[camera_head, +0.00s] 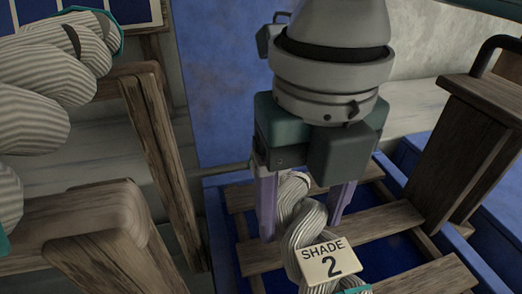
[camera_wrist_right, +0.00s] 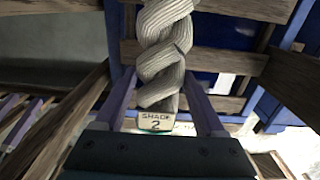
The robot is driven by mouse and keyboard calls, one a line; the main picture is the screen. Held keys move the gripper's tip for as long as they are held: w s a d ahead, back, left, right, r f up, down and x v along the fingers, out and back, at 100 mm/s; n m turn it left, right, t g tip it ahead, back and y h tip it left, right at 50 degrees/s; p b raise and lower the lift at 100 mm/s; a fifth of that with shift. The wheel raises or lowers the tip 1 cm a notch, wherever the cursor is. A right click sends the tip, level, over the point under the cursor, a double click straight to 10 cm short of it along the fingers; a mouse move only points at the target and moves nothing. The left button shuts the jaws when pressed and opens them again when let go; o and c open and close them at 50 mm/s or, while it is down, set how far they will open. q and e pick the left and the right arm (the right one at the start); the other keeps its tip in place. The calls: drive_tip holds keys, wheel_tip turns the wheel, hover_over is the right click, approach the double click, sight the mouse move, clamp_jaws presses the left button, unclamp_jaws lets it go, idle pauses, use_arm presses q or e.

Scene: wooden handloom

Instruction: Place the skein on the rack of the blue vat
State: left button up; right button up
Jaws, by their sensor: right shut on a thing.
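The skein (camera_head: 298,205) is a pale grey twisted hank with a tag reading "SHADE 2" (camera_head: 328,262) and a bit of teal tie at its lower end. My right gripper (camera_head: 304,222) is shut on it, with one purple finger on each side. The skein (camera_wrist_right: 165,50) also shows between the fingers of my right gripper (camera_wrist_right: 164,110) in the right wrist view. The blue vat (camera_head: 216,225) lies below, with a rack of wooden slats (camera_head: 395,220) across it. The skein overlaps the slats in the head view; I cannot tell whether it touches them.
More pale skeins (camera_head: 40,85) with teal ties lie on a wooden stand (camera_head: 160,150) at the left. A wooden upright (camera_head: 468,150) with a dark handle (camera_head: 493,50) stands at the vat's right. A blue-stained wall (camera_head: 225,80) is behind.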

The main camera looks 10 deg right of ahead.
sight(299, 232)
wheel_tip(299, 232, down, 3)
drive_tip(key=shift+f+b, duration=0.2)
drive_tip(key=shift+b, duration=0.2)
drive_tip(key=shift+r, duration=0.1)
drive_tip(key=o, duration=1.5)
wheel_tip(299, 232, up, 12)
drive_tip(key=p, duration=0.3)
drive_tip(key=shift+f+p, duration=0.25)
drive_tip(key=shift+p, duration=0.05)
drive_tip(key=shift+r, duration=0.25)
